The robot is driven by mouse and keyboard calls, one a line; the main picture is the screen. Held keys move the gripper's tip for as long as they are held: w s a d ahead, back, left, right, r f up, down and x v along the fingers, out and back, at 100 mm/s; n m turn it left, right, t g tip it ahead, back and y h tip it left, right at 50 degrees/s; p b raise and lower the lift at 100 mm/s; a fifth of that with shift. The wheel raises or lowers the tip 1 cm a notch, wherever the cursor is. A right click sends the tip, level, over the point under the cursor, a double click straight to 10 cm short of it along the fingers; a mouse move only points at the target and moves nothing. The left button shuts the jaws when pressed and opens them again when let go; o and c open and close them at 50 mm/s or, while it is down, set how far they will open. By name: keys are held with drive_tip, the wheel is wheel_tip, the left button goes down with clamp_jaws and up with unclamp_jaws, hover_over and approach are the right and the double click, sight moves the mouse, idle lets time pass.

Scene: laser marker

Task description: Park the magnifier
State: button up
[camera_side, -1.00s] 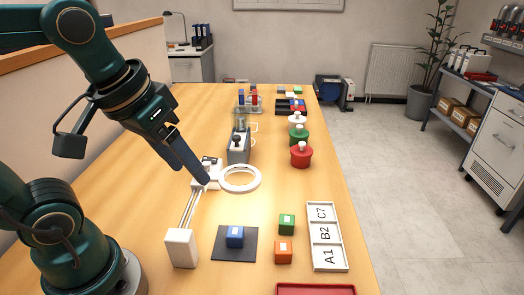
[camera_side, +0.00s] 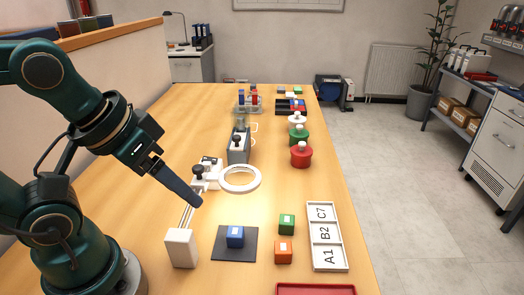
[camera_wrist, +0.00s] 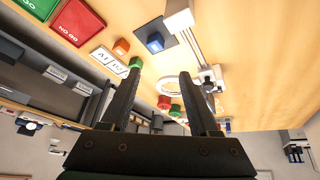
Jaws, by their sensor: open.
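The magnifier is a white ring (camera_side: 257,181) joined to a white carriage (camera_side: 207,184) with a black knob (camera_side: 198,171). The carriage sits near the far end of a twin-rod rail (camera_side: 187,217), whose near end is a white block (camera_side: 180,248). The ring reaches out to the right over the table. My gripper (camera_side: 197,203) hangs above the rail on the near side of the knob, apart from it. In the wrist view my two fingers (camera_wrist: 160,71) are spread with nothing between them, and the ring (camera_wrist: 168,93) shows beyond them.
A blue cube (camera_side: 235,237) sits on a dark pad right of the rail. Green (camera_side: 286,224) and orange (camera_side: 283,252) cubes and a labelled tray (camera_side: 343,266) stand farther right. A grey upright device (camera_side: 238,151) stands behind the ring.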

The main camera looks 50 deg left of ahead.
wheel_tip(320, 180, up, 3)
drive_tip(key=w+a+n+g, duration=0.1)
drive_tip(key=w+a+n, duration=0.15)
drive_tip(key=n, duration=0.35)
drive_tip(key=n+g, duration=0.4)
drive_tip(key=n, duration=0.6)
hover_over(198, 166)
drive_tip(key=f, duration=0.3)
drive_tip(key=shift+d+f, duration=0.25)
drive_tip(key=shift+f, duration=0.15)
drive_tip(key=shift+s+a+f, duration=0.1)
drive_tip(key=shift+a+f, duration=0.05)
drive_tip(key=shift+f, duration=2.55)
clamp_jaws()
